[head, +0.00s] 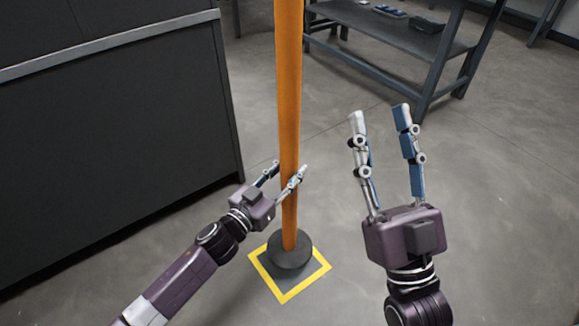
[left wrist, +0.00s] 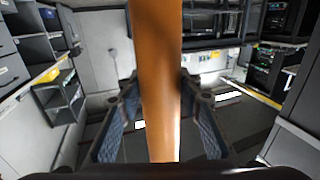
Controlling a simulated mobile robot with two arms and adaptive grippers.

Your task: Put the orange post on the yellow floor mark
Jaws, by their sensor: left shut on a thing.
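The orange post (head: 288,110) stands upright on its round dark base (head: 290,252). The base is over the yellow floor mark (head: 317,279), a square outline, towards its upper part. I cannot tell whether the base touches the floor. My left gripper (head: 285,172) is shut on the post's pole, a little above the base. In the left wrist view the orange pole (left wrist: 158,80) runs between the two fingers (left wrist: 158,115). My right gripper (head: 381,112) is open and empty, to the right of the post.
A dark cabinet (head: 110,120) stands at the left, close to my left arm. A dark workbench (head: 400,32) with small items on its lower shelf stands at the back right. The grey floor (head: 510,180) at the right is clear.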

